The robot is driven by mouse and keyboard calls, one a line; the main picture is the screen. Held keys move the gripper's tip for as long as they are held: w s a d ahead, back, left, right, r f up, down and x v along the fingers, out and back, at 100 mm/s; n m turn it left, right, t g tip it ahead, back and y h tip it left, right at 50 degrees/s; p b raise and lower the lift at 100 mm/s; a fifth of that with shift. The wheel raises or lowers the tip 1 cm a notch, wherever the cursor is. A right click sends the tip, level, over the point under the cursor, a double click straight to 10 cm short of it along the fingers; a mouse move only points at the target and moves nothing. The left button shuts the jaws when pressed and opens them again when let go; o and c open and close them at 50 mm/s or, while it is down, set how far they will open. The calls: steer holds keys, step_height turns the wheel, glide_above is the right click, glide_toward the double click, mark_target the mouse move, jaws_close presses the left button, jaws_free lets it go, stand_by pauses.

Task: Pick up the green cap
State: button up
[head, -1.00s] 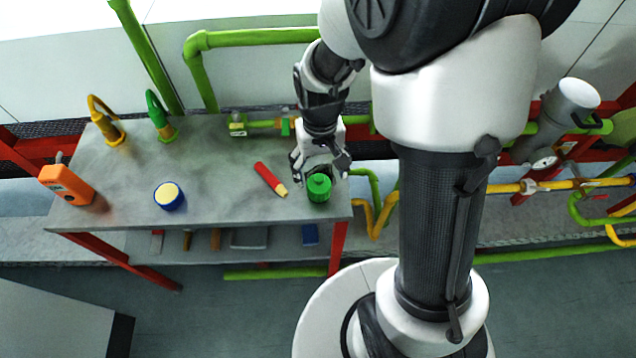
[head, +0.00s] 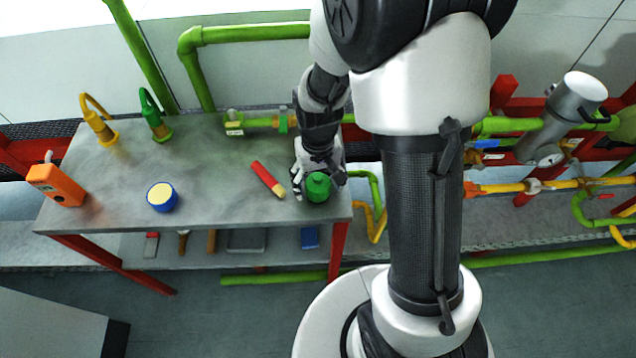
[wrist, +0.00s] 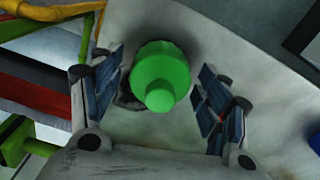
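The green cap (head: 318,187) stands upright near the front right corner of the grey table (head: 225,205). My gripper (head: 318,180) is low at the table, with its fingers on either side of the cap. In the wrist view the green cap (wrist: 160,78) sits between the open fingers of my gripper (wrist: 162,95). A gap shows between the cap and the right finger.
A red marker-like stick (head: 268,179) lies just left of my gripper. A blue and yellow round tin (head: 162,197), an orange meter (head: 56,185) and two hooked fittings, yellow (head: 100,122) and green (head: 154,118), stand further left. Green pipework (head: 255,33) runs behind.

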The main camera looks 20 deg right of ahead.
steer(key=c, duration=1)
steer(key=shift+o, duration=0.2)
steer(key=shift+r, duration=0.15)
